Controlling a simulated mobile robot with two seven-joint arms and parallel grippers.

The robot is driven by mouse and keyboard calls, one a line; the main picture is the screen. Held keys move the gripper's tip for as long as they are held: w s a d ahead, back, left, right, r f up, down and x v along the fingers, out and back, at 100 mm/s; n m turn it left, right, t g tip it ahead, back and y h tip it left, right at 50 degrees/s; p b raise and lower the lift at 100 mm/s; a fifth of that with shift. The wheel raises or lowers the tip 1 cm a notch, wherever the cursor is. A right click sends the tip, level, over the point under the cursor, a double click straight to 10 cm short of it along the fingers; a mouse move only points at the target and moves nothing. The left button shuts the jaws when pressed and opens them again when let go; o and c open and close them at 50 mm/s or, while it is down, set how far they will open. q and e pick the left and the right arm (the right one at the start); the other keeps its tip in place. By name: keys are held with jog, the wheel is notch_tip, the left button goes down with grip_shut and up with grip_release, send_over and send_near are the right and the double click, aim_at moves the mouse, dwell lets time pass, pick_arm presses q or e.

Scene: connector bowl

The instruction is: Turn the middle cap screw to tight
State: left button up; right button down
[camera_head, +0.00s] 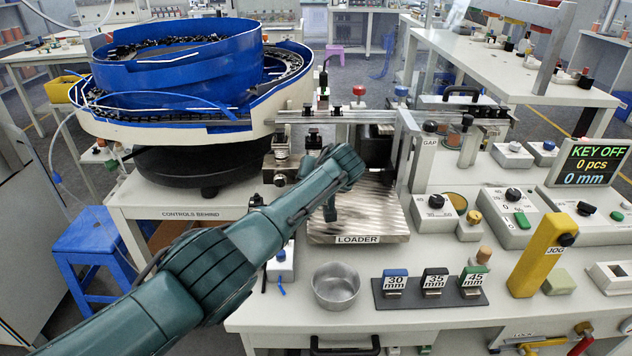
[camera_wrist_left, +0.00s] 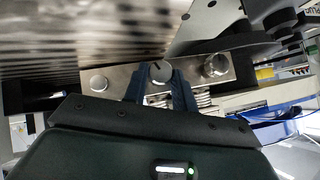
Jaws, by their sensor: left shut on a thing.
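In the left wrist view a steel plate (camera_wrist_left: 119,76) carries a row of three round cap screws. The middle cap screw (camera_wrist_left: 160,71) has a short dark mark on its face. My left gripper (camera_wrist_left: 159,78) has its two dark fingers on either side of that screw and is shut on it. The left cap screw (camera_wrist_left: 98,83) and the right cap screw (camera_wrist_left: 215,66) stand clear of the fingers. In the head view my left arm reaches in from the lower left, and its fingertips and the screw cannot be made out. My right gripper is in neither view.
The blue feeder bowl (camera_head: 180,70) stands behind my arm at the left. The ridged loader plate (camera_head: 385,212) lies to the right. A metal bowl (camera_head: 335,287), mm blocks (camera_head: 433,279) and a yellow JOG post (camera_head: 537,255) stand at the front. The display (camera_head: 590,163) reads KEY OFF.

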pick_arm(q)
jog(key=o, duration=1)
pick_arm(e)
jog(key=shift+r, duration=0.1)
pick_arm(q)
jog(key=shift+s+d+r+p, duration=0.2)
jog(key=shift+s+r+p, duration=0.25)
jog(key=shift+p, duration=0.1)
jog(key=p+v, duration=0.1)
jog(key=v, duration=1)
jog(key=shift+s+r+p, duration=0.2)
jog(key=shift+s+p, duration=0.1)
jog(key=shift+s, duration=0.05)
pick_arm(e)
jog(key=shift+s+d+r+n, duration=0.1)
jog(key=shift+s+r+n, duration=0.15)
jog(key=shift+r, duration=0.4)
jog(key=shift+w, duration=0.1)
